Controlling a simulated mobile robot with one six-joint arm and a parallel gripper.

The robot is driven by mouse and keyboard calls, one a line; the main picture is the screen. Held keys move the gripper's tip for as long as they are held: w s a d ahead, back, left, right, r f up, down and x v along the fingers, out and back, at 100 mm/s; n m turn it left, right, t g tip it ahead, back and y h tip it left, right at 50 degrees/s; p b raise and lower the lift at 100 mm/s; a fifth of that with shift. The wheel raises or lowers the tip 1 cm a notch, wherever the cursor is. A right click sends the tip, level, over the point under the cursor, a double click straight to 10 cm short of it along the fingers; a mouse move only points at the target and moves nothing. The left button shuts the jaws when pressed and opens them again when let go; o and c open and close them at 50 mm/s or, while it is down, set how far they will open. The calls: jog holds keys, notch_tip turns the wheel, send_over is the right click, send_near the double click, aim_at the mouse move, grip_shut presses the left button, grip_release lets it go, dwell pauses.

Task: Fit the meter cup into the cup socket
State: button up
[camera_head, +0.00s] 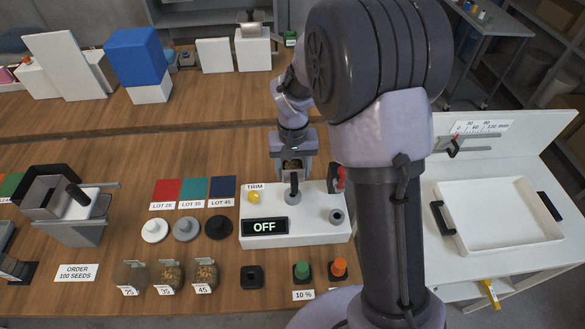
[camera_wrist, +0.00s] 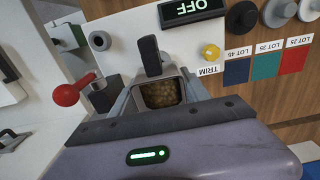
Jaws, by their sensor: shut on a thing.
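My gripper (camera_head: 292,168) is shut on the meter cup, a grey square-rimmed cup filled with brown grains. The meter cup (camera_wrist: 161,92) shows between the fingers in the wrist view. It is above or just behind the back edge of the white control box (camera_head: 300,236), close to a black lever (camera_head: 294,184); whether they touch is unclear. A grey ring with a dark hole (camera_head: 337,215) sits on the box's right. A black square block with a round recess (camera_head: 251,276) sits on the table in front. I cannot tell which one is the cup socket.
A red-knobbed lever (camera_head: 340,178) stands at the box's back right. Glass jars (camera_head: 172,277) and green and orange knobs (camera_head: 302,270) stand in front. A hopper machine (camera_head: 66,205) is at left, a white tray (camera_head: 500,215) at right. Bare wood lies behind the lot cards.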

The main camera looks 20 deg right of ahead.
jog(key=shift+f+b, duration=2.3)
jog(key=shift+f, duration=0.6)
jog(key=shift+f+b, duration=1.4)
jog(key=shift+f, duration=0.3)
jog(key=o, duration=1.6)
jog(key=shift+o, duration=0.2)
notch_tip(320, 180, up, 18)
jog(key=p, duration=0.5)
jog(key=s+a+m+t+y+b, duration=0.1)
jog(key=s+b, duration=0.4)
jog(key=s, duration=0.6)
jog(key=s+a+f+m+t+y+b, duration=0.1)
jog(key=s+a+t+b, duration=0.2)
jog(key=s, duration=0.8)
jog(key=shift+s+t+b, duration=0.2)
jog(key=shift+t+b, duration=0.7)
jog(key=shift+b, duration=0.35)
